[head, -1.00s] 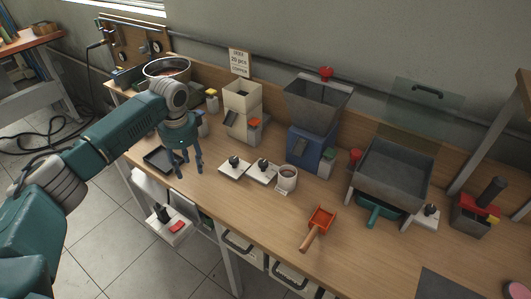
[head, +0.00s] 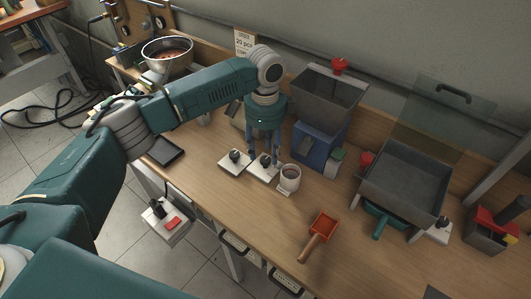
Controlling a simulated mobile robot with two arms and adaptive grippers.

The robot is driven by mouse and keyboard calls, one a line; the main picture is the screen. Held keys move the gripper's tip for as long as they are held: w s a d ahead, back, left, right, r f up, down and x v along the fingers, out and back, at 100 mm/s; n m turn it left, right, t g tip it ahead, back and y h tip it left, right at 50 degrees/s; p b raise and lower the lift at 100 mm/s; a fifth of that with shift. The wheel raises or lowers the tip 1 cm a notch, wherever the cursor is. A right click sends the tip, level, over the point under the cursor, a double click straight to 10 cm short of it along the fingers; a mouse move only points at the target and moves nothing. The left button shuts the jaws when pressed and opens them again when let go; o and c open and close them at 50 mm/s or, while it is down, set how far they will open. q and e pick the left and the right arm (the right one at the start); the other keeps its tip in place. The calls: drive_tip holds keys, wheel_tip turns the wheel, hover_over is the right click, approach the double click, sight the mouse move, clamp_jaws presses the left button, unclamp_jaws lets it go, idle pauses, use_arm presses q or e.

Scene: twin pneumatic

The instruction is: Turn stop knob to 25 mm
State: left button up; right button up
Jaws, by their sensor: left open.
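My left gripper (head: 264,163) points down over the bench with its fingers apart. It is above or around a small black knob (head: 265,158) on a white plate (head: 262,174); I cannot tell whether the fingers touch it. A similar black knob (head: 235,156) on a white plate (head: 233,168) stands just to the left, clear of the fingers. Another black knob (head: 444,224) is by the grey tray at the right, and one more (head: 157,208) is on a box at the bench front with a red button. Scale marks are too small to read, so I cannot tell which is the stop knob.
A white cup (head: 289,178) stands close to the right of the gripper. The blue hopper machine (head: 314,147) is behind it. A dark tray (head: 166,151) lies left, below my arm.

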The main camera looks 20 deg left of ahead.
sight(266, 159)
use_arm(q)
drive_tip(key=shift+w+f, duration=0.2)
drive_tip(key=shift+f, duration=1)
drive_tip(key=shift+s+f, duration=0.1)
drive_tip(key=shift+f, duration=0.2)
drive_tip(key=shift+c, duration=0.6)
drive_tip(key=c, duration=0.9)
clamp_jaws()
use_arm(e)
drive_tip(key=shift+w+a+r, duration=0.2)
drive_tip(key=shift+w, duration=0.3)
drive_tip(key=shift+w+a+r, duration=0.15)
drive_tip(key=shift+w, duration=0.35)
use_arm(q)
drive_tip(key=shift+p, duration=0.3)
use_arm(e)
drive_tip(key=shift+r, duration=0.1)
